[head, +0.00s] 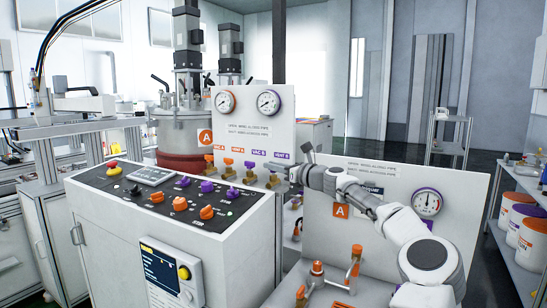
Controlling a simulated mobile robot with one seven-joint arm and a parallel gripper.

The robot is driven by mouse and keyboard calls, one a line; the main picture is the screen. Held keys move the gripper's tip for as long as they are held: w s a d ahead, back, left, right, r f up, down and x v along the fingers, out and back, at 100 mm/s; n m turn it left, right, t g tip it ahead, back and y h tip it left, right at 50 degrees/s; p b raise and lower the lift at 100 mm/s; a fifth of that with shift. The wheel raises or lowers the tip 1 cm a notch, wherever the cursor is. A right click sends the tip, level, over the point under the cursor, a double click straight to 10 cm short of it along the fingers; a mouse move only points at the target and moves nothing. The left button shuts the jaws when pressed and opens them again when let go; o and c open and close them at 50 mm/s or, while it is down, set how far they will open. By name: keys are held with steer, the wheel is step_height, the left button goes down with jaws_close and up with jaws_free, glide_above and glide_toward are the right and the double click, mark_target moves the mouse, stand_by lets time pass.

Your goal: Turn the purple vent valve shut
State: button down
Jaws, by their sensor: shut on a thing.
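A row of small valves with brass bodies runs along the foot of the white gauge panel (240,120), under orange and purple labels. The purple vent valve (272,181) is the rightmost, under the right purple label. My gripper (287,173) reaches in from the right and is shut on this valve's handle. The gripper covers most of the handle, so its turn angle cannot be told. The neighbouring purple valve (249,168) stands free to the left. The orange-handled valve (228,164) is further left.
A console (165,206) with an emergency stop and several orange and purple knobs stands in front of the valves. Two gauges sit above them. A second panel (465,215) with a gauge and orange fittings stands on the right, behind my arm.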

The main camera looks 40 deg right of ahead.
steer(key=shift+r+n+y+p, duration=0.15)
steer(key=shift+n+y+p, duration=0.5)
steer(key=shift+p, duration=0.75)
steer(key=shift+r+n+y+p, duration=0.15)
steer(key=shift+n+y+p, duration=0.2)
steer(key=shift+y+p, duration=0.8)
steer(key=shift+f+n+g+y+p, duration=0.3)
steer(key=shift+n+y+p, duration=0.1)
steer(key=shift+p, duration=0.7)
steer(key=c, duration=0.9)
jaws_free()
steer(key=shift+w, duration=0.1)
steer(key=v, duration=1.7)
steer(key=shift+s, duration=0.25)
steer(key=shift+r, duration=0.1)
